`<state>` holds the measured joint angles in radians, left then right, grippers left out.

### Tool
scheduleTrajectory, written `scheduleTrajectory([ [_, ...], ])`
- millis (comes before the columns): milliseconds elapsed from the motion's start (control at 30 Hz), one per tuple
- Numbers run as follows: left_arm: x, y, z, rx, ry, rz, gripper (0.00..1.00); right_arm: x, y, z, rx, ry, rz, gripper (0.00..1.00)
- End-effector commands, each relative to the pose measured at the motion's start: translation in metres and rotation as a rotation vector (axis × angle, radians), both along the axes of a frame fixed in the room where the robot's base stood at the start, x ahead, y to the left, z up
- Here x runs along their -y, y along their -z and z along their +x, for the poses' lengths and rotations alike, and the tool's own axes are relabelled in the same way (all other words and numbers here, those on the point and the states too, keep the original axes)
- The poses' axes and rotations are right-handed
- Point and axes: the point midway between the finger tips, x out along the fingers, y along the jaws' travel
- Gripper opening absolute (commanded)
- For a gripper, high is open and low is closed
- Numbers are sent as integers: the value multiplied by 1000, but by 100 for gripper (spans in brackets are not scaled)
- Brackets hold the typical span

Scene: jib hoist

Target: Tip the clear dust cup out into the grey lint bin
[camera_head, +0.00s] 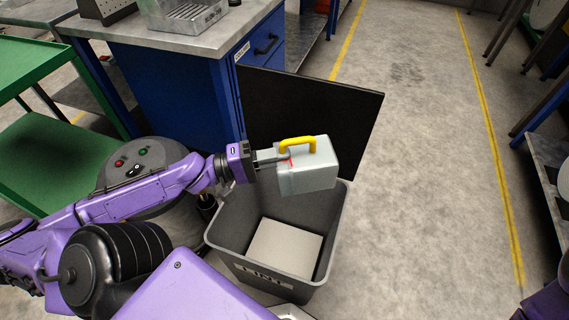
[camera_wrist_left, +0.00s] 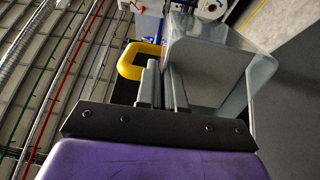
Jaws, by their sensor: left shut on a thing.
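The clear dust cup (camera_head: 312,172) is a pale, see-through box with a yellow handle (camera_head: 297,144). My left gripper (camera_head: 283,160) is shut on the dust cup by its handle side and holds it above the back right part of the bin, tipped onto its side. In the left wrist view the cup (camera_wrist_left: 208,70) fills the right of the picture, beside the left gripper's fingers (camera_wrist_left: 162,85). The grey lint bin (camera_head: 222,243) stands open on the floor, marked LINT, with a pale flat patch at its bottom. My right gripper is not in view.
A blue workbench (camera_head: 190,95) with a grey top stands behind on the left, and a green cart (camera_head: 60,150) at the far left. The floor on the right (camera_head: 420,150) is clear.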

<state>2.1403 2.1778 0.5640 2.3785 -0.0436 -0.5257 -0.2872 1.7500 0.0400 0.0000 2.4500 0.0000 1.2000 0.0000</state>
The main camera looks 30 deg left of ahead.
Motion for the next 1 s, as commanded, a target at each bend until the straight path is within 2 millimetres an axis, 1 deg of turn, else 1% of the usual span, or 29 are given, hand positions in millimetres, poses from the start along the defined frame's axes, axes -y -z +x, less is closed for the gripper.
scheduleTrajectory([
  [33,-2,8,-2,23,-2,-21,0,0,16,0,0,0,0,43],
  [300,-13,9,-12,127,-2,-130,0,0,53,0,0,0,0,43],
  [400,-15,8,-15,156,-1,-164,0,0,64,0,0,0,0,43],
  [600,-19,4,-18,193,0,-202,0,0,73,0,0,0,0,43],
  [1000,-20,2,-19,197,0,-207,0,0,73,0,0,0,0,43],
])
